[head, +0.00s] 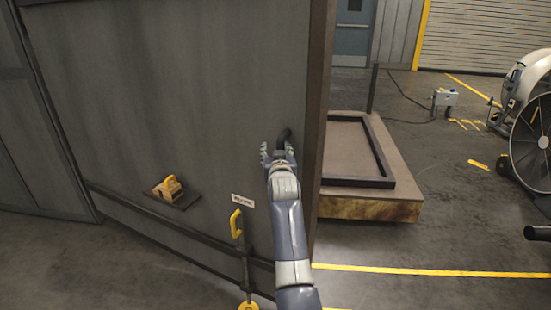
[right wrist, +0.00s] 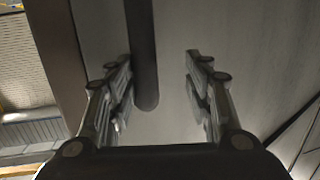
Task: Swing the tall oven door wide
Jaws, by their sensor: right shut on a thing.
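The tall oven door (head: 170,100) is a dark grey panel filling the left and middle of the head view, with a brown edge (head: 318,110) on its right side. A dark, rounded bar handle (head: 284,136) stands out near that edge. My right gripper (head: 278,152) is at the handle and shut on it. In the right wrist view the handle (right wrist: 143,60) hangs between the fingers (right wrist: 160,58), closer to the left finger. The door's hinge side is not clear. My left gripper is not in view.
A yellow latch handle (head: 236,224) and a small label (head: 243,201) are low on the door. Beyond the edge lies a low framed platform (head: 405,190). A large fan (head: 535,130) stands right; floor between is mostly clear.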

